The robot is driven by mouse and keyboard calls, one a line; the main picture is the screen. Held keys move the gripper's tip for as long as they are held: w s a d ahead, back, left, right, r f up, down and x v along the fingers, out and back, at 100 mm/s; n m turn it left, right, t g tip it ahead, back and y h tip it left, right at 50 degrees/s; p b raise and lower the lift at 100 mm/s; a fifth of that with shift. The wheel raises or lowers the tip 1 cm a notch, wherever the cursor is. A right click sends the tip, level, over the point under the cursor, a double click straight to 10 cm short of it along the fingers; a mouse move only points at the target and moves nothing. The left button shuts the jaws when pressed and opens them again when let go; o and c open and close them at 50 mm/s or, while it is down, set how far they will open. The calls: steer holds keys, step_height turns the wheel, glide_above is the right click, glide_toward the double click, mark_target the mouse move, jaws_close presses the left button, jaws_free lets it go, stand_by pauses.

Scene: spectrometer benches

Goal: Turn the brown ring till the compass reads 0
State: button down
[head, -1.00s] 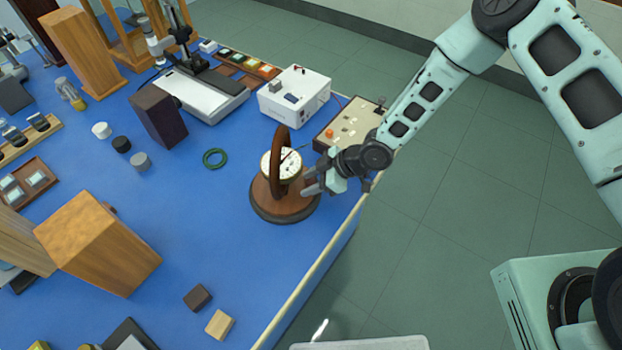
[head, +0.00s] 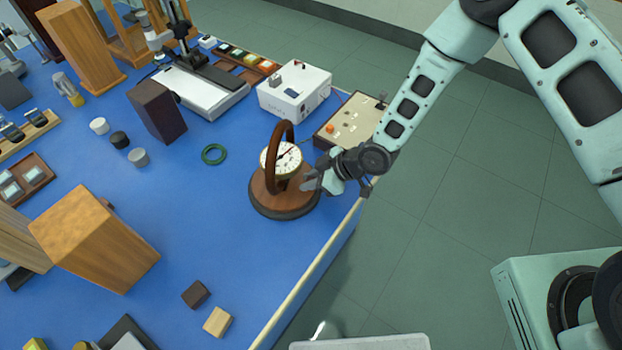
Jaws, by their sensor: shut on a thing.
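The brown ring (head: 273,177) stands upright on a round brown wooden base (head: 283,206) near the table's right edge. The compass (head: 267,162), a white dial with a red needle, sits inside the ring; its figures are too small to read. The needle's red part points to the upper right. The exact contact is small and partly hidden by the fingers.
A white box (head: 294,92) and a beige panel with an orange knob (head: 350,122) stand behind the instrument.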

steer(key=shift+s+a+f+m+t+h+b, duration=0.1)
steer(key=shift+s+a+m+t+h+b, duration=0.05)
steer(key=shift+s+m+t+b, duration=0.4)
steer(key=shift+s+a+m+t+h+b, duration=0.15)
steer(key=shift+s+m+t+b, duration=0.15)
steer(key=shift+m, duration=0.35)
steer(key=shift+s+a+m+t+h+b, duration=0.3)
steer(key=shift+s+m+t+h+b, duration=0.15)
steer(key=shift+m+t, duration=0.35)
steer(key=c, duration=1.3)
jaws_free()
steer(key=p+v, duration=0.6)
steer(key=v, duration=1.1)
steer(key=shift+d+r+p, duration=0.1)
steer(key=shift+r+p, duration=0.25)
